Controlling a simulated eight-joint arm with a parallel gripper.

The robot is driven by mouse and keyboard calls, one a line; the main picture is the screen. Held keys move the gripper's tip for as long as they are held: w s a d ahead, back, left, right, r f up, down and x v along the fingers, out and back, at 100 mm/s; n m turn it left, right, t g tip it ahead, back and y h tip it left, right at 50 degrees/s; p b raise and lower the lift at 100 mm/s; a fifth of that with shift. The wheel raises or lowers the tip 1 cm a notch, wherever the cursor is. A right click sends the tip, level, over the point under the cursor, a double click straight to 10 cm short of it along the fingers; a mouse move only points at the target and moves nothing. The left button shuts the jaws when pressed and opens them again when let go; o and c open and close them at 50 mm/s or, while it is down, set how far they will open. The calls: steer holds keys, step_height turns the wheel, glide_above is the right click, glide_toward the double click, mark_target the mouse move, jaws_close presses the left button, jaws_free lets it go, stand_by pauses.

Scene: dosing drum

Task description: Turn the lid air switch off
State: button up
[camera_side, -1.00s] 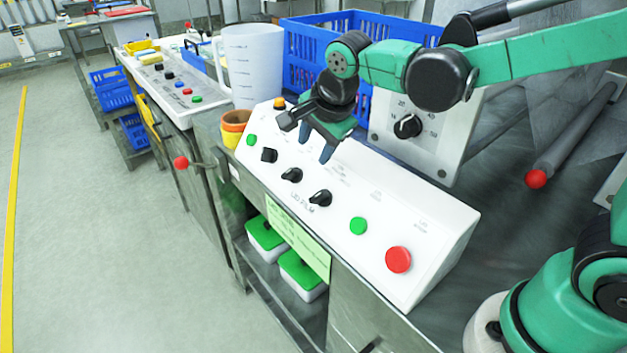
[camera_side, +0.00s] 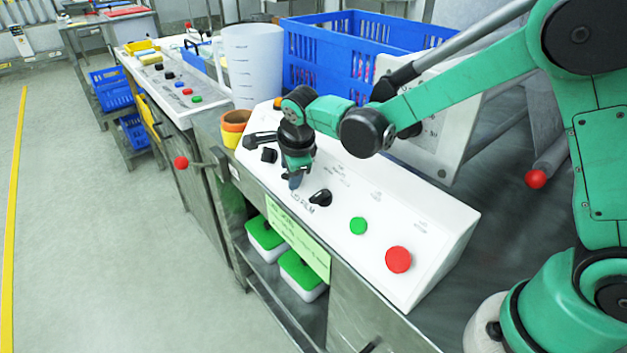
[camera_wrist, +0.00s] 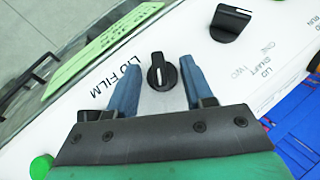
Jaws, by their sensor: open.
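My gripper (camera_side: 294,183) is open, pointing down over the row of black switches on the white sloping panel (camera_side: 450,228). In the wrist view, its two blue fingers (camera_wrist: 158,85) stand on either side of a black rotary knob (camera_wrist: 160,72) with a white pointer line; I cannot tell whether they touch it. In the side view my gripper hides this knob. A second black knob (camera_side: 321,197) lies to its right and a blocky black switch (camera_side: 268,155) to its left, also in the wrist view (camera_wrist: 231,22). I cannot read a lid air label.
A green button (camera_side: 358,226) and a red button (camera_side: 398,259) sit on the panel's right part. An orange pot (camera_side: 234,122), a clear jug (camera_side: 252,65), a blue crate (camera_side: 345,30) and a grey dial box (camera_side: 440,110) stand behind. Green-lidded tubs (camera_side: 303,274) are below.

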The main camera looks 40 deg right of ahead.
jaws_close()
steer(key=n+g, duration=0.2)
steer(key=g, duration=0.1)
steer(key=n+g, duration=0.2)
steer(key=shift+w+y, duration=0.3)
steer(key=shift+w, duration=0.05)
steer(key=n+g, duration=0.2)
steer(key=g, duration=0.1)
steer(key=shift+w+n, duration=0.15)
steer(key=shift+n, duration=0.15)
steer(key=shift+n+g+h, duration=0.4)
steer(key=shift+g, duration=0.3)
stand_by(0.5)
